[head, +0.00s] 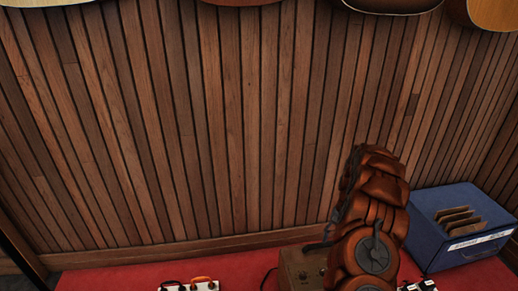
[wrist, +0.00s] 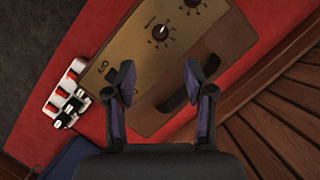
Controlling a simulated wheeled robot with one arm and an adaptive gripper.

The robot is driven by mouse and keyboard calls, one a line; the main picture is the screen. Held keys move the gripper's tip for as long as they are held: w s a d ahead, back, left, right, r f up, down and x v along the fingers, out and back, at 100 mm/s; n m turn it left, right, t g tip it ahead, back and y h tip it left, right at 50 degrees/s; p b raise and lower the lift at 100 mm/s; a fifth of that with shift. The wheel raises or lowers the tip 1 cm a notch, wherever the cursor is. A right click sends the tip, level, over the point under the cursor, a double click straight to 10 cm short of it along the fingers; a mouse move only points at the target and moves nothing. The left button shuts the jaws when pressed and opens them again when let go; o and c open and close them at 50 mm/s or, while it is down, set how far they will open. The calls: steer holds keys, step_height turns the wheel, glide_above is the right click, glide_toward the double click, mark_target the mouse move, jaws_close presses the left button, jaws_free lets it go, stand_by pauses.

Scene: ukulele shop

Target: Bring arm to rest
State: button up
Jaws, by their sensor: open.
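My gripper (wrist: 160,82) is open in the wrist view, its two dark fingers apart with nothing between them. Beyond the fingers is the top of a tan box with knobs and a dark handle (wrist: 150,115), which looks like an amplifier. I cannot tell how far the fingertips are from it. In the head view my orange-brown arm rises in front of the wood wall at lower right and hides part of that box (head: 297,268). The gripper's fingers cannot be made out there.
A blue box (head: 434,240) with brown pieces in it stands right of my arm on the red surface (head: 125,281). A white power strip (wrist: 62,98) lies beside the amplifier. Instrument bodies (head: 490,12) hang along the top. The wood wall (head: 220,130) is close behind.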

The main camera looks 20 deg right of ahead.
steer(key=s+a+r+n+p, duration=0.2)
steer(key=a+r+p, duration=0.35)
steer(key=r, duration=0.65)
steer(key=s+a+r+n+p, duration=0.25)
steer(key=a+r+p, duration=0.35)
steer(key=r, duration=0.6)
steer(key=s+a+r+n+p, duration=0.25)
steer(key=a+r+p, duration=0.35)
steer(key=r, duration=0.6)
steer(key=s+a+r+n+h+p, duration=0.1)
steer(key=s+a+r+p, duration=0.2)
steer(key=s+r+p, duration=0.6)
steer(key=s+a+r+n+t+h+p, duration=0.1)
steer(key=s+a+r+p, duration=0.3)
steer(key=s+r+p, duration=0.5)
steer(key=s+r+h, duration=0.1)
steer(key=s+r, duration=0.6)
steer(key=s, duration=0.2)
steer(key=shift+n, duration=0.4)
steer(key=shift+a, duration=0.1)
